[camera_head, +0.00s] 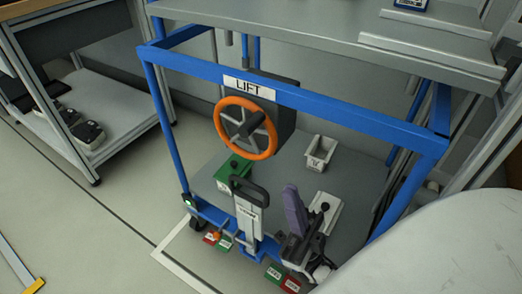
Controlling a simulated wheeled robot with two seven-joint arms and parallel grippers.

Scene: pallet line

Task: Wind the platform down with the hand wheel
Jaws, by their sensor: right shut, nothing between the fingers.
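The orange hand wheel (271,147) with grey spokes is mounted upright below a white LIFT sign (249,88) on the blue frame (315,96). A flat grey platform (355,185) lies low inside the frame. I cannot tell its exact height. My right gripper (292,193), dark with purple fingers, is at the front of the frame, right of and below the wheel. It points upward, is shut and empty, and is apart from the wheel. My left gripper is not in view.
A green box (233,172) and a white bin (319,152) stand on the grey surface. A black loop handle (249,188) on a white post stands in front. Red and green labelled pieces (291,284) sit below.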

